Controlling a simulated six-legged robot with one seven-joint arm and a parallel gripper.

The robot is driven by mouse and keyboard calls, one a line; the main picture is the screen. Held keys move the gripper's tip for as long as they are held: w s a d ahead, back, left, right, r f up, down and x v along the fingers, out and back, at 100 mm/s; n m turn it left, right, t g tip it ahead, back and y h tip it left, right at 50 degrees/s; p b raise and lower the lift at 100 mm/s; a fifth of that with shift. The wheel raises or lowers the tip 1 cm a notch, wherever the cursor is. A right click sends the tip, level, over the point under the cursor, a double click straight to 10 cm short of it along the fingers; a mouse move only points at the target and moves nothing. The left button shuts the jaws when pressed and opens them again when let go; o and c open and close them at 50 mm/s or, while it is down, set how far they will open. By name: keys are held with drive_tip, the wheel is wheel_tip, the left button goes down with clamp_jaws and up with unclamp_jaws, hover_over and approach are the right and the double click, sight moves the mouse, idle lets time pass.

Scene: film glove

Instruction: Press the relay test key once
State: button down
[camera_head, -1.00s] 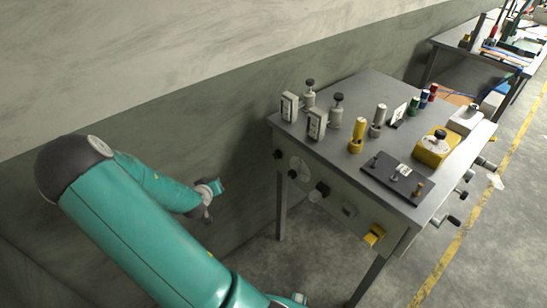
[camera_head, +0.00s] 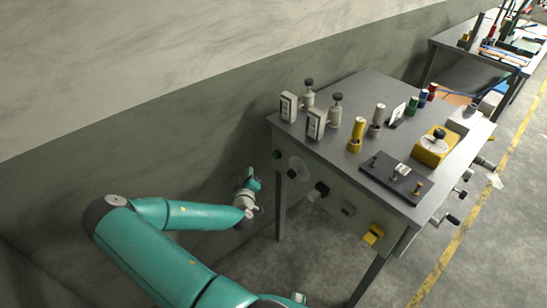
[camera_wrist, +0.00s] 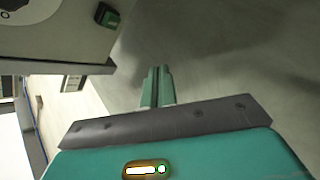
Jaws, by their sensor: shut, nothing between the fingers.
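The grey bench (camera_head: 343,98) has several controls on its front panel. A small green square button (camera_wrist: 108,17) shows at the upper left of the wrist view; a green button (camera_head: 276,154) also shows at the panel's left end in the head view. A dark plate (camera_head: 375,183) with small posts and a pale label lies on the bench top. I cannot read which part is the relay test key. My gripper (camera_head: 252,178) is left of the bench, apart from it. In the wrist view its green fingers (camera_wrist: 158,72) are together and empty.
Posts, two pale meters (camera_head: 315,125) and a yellow box (camera_head: 434,148) stand on the bench. The panel also bears a dial (camera_head: 298,168), knobs and a yellow part (camera_head: 372,235). A wall (camera_head: 150,150) runs behind my arm. Another table (camera_head: 470,50) stands farther back.

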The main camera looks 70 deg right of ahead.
drive_tip(key=s+d, duration=0.4)
drive_tip(key=d, duration=0.3)
drive_tip(key=shift+d, duration=0.4)
drive_tip(key=shift+d, duration=0.1)
idle(1.7)
drive_tip(key=shift+s+d, duration=0.15)
drive_tip(key=shift+d, duration=0.15)
drive_tip(key=shift+s+d, duration=0.25)
drive_tip(key=shift+d, duration=0.15)
idle(0.7)
idle(0.4)
drive_tip(key=shift+w+a, duration=0.4)
drive_tip(key=shift+a, duration=0.4)
drive_tip(key=shift+w+a, duration=0.4)
drive_tip(key=shift+a, duration=0.35)
drive_tip(key=shift+w+a, duration=0.35)
drive_tip(key=shift+a, duration=0.35)
drive_tip(key=shift+w+a, duration=0.4)
drive_tip(key=shift+a, duration=0.35)
